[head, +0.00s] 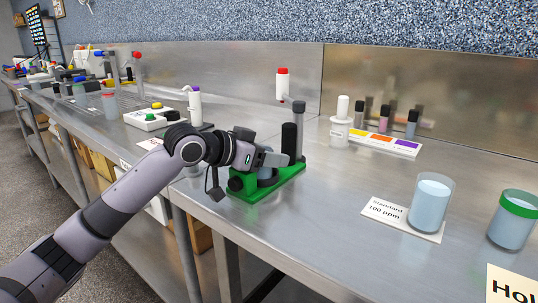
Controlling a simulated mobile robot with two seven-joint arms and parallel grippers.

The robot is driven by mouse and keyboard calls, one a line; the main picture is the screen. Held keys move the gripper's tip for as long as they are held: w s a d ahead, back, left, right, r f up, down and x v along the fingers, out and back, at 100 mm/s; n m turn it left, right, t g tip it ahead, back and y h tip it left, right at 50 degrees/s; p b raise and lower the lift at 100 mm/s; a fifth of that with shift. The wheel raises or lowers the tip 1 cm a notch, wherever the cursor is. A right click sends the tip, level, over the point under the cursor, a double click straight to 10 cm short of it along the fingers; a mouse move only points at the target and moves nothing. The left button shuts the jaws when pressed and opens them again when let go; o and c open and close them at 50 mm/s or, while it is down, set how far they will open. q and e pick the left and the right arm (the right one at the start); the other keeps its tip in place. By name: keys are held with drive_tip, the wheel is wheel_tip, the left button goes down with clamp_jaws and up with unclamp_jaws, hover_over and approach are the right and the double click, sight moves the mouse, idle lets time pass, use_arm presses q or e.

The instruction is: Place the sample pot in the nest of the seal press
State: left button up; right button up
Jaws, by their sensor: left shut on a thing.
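The seal press (290,180) has a green base, a dark upright column and a grey post at its back. It stands near the front edge of the steel bench. My left gripper (273,159) reaches in from the left over the base, its fingers low at the nest area. It is shut on what looks like the sample pot, a small grey round piece (267,175) just under the fingers, mostly hidden by them. I cannot tell whether it is seated in the nest or just above it. My right gripper is not in view.
A white-labelled beaker of pale liquid (430,205) and a green-rimmed beaker (513,220) stand at the right. A colour-striped rack (384,142) with bottles stands behind. A button box (152,118) is at the left.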

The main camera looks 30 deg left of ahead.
use_arm(q)
drive_tip(key=shift+d+f, duration=0.1)
drive_tip(key=shift+f, duration=0.65)
drive_tip(key=o, duration=1.1)
drive_tip(key=shift+f+g, duration=0.1)
drive_tip(key=shift+g, duration=0.2)
drive_tip(key=shift+o, duration=0.2)
drive_tip(key=shift+r, duration=0.55)
drive_tip(key=b+v, duration=0.1)
drive_tip(key=v, duration=0.8)
drive_tip(key=shift+b+v, duration=0.7)
drive_tip(key=shift+v, duration=0.95)
drive_tip(key=shift+w+r, duration=0.1)
drive_tip(key=shift+r, duration=0.05)
